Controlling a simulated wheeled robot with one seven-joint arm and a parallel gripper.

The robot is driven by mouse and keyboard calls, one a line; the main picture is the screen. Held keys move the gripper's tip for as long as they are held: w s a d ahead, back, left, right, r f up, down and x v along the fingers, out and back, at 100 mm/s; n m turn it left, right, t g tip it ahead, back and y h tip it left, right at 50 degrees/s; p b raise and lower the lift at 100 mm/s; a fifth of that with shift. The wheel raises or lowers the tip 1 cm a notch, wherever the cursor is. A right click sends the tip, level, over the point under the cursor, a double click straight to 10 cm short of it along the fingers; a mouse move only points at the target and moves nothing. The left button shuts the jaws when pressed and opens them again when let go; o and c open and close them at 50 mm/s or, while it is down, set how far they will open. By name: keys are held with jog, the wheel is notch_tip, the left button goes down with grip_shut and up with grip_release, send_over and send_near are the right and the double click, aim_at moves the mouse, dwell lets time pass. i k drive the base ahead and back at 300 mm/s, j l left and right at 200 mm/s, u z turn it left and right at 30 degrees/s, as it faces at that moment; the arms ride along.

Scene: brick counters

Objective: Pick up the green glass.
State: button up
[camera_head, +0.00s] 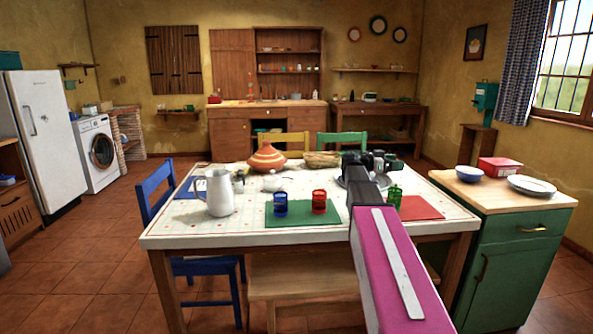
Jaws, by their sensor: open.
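The green glass (395,196) stands on the red mat at the right part of the table, just right of my arm, which partly covers its left side. My gripper (372,167) is over the table at the end of my magenta arm, beyond and a little left of the green glass in the picture. It is open. Its fingers are small and dark, and I cannot make out anything between them.
The red mat (421,208) lies beside my arm. A blue glass (280,204) and a red glass (319,202) stand on a green mat (290,219). A white pitcher (219,194), a tagine (267,158) and a basket (322,160) are farther left. A green cabinet (517,260) is right.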

aim_at(394, 199)
jog(key=k+j, duration=0.2)
jog(key=j, duration=0.15)
jog(key=k+j, duration=0.45)
jog(key=j, duration=0.25)
